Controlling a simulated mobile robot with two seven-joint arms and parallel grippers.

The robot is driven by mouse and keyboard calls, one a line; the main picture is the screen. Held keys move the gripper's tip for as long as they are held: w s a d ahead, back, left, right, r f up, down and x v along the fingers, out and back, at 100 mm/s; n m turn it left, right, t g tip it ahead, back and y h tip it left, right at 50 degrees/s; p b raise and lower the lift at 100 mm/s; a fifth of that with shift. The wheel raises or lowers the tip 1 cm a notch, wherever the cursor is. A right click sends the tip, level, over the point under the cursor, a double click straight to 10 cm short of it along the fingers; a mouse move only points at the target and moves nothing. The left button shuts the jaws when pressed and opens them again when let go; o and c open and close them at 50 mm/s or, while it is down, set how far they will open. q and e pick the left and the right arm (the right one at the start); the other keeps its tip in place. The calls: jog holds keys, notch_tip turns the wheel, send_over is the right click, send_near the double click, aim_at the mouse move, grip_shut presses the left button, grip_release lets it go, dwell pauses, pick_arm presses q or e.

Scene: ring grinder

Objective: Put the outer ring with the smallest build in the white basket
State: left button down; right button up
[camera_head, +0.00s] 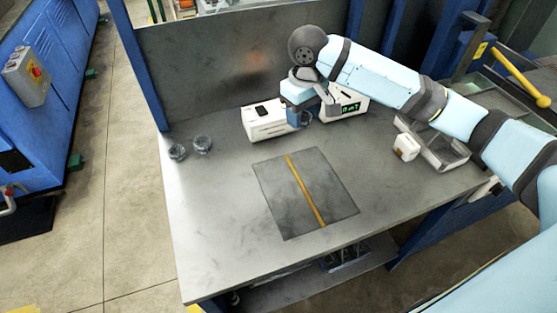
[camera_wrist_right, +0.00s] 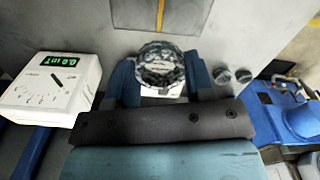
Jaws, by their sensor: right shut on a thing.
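My right gripper (camera_head: 299,117) is over the back of the table, beside a white box-shaped unit. In the right wrist view its two blue fingers (camera_wrist_right: 160,80) are closed on the sides of a dark metallic ring (camera_wrist_right: 160,62). In the head view this ring (camera_head: 306,119) shows only partly beside the fingers. Two more dark rings stand apart on the table's left, a left one (camera_head: 177,152) and a right one (camera_head: 203,144). They also show small in the wrist view, as one ring (camera_wrist_right: 222,76) and another (camera_wrist_right: 243,76). I cannot clearly make out a white basket. My left gripper is out of view.
The white unit (camera_head: 262,124) and a white meter (camera_head: 350,104) with a green display stand at the back. A grey tray (camera_head: 446,154) and a small white block (camera_head: 406,147) are at the right. A dark mat (camera_head: 278,188) with a yellow stripe lies mid-table; the front is clear.

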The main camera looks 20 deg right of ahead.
aim_at(296, 174)
jog(key=f, duration=2)
jog(key=shift+w+a+b, duration=0.15)
jog(key=shift+w+b, duration=0.05)
jog(key=shift+b, duration=0.15)
jog(key=o, duration=1)
jog(key=shift+f, duration=0.1)
